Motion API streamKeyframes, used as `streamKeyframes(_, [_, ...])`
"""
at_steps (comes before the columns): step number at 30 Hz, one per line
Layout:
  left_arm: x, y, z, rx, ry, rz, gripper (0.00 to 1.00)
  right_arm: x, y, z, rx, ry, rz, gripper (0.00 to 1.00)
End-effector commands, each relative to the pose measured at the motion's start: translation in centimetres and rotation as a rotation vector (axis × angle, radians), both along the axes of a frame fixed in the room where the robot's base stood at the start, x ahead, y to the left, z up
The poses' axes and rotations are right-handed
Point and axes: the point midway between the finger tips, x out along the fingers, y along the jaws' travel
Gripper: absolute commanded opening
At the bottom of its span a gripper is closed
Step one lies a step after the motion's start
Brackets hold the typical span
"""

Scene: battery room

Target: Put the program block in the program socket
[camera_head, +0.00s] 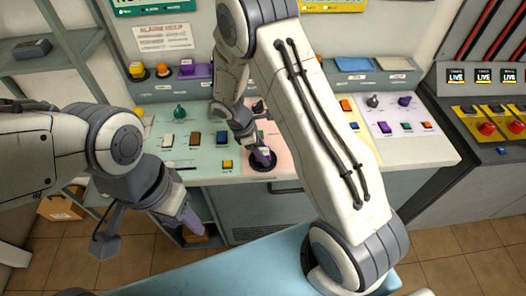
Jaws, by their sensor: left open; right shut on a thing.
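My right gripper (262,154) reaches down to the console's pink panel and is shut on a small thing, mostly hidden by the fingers. It looks to be the program block, but I cannot make out its shape. Right below the fingertips is a dark round fitting (261,168), which may be the program socket; the gripper covers part of it. I cannot tell whether the held thing is inside it or just above.
The console (420,150) carries several coloured blocks, knobs and buttons, with a green knob (180,112) on the left panel and a purple block (194,71) on the back ledge. My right arm hides the middle. Shelves (50,55) stand at left and a breaker panel (487,112) at right.

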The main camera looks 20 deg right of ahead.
Motion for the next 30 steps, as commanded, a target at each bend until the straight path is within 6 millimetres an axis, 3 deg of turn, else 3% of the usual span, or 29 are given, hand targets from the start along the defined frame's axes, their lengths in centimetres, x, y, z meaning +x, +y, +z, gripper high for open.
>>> streamKeyframes(4, [0.0,0.0,-0.4,0.0,0.0,0.0,0.5,0.0,0.0,-0.5,0.0,0.0,0.0,0.01])
streamKeyframes(5, [0.0,0.0,-0.2,0.0,0.0,0.0,0.5,0.0,0.0,-0.3,0.0,0.0,0.0,0.71])
streamKeyframes(6, [0.0,0.0,-0.2,0.0,0.0,0.0,0.5,0.0,0.0,-0.3,0.0,0.0,0.0,0.86])
streamKeyframes(7, [0.0,0.0,-0.2,0.0,0.0,0.0,0.5,0.0,0.0,-0.3,0.0,0.0,0.0,0.89])
streamKeyframes(17, [0.0,0.0,-0.2,0.0,0.0,0.0,0.5,0.2,0.3,0.8,0.0,-0.004,0.003,0.89])
streamKeyframes(30, [0.0,0.0,-1.9,0.0,0.0,-0.001,0.5,1.1,3.6,8.9,0.002,-0.005,0.002,0.89])
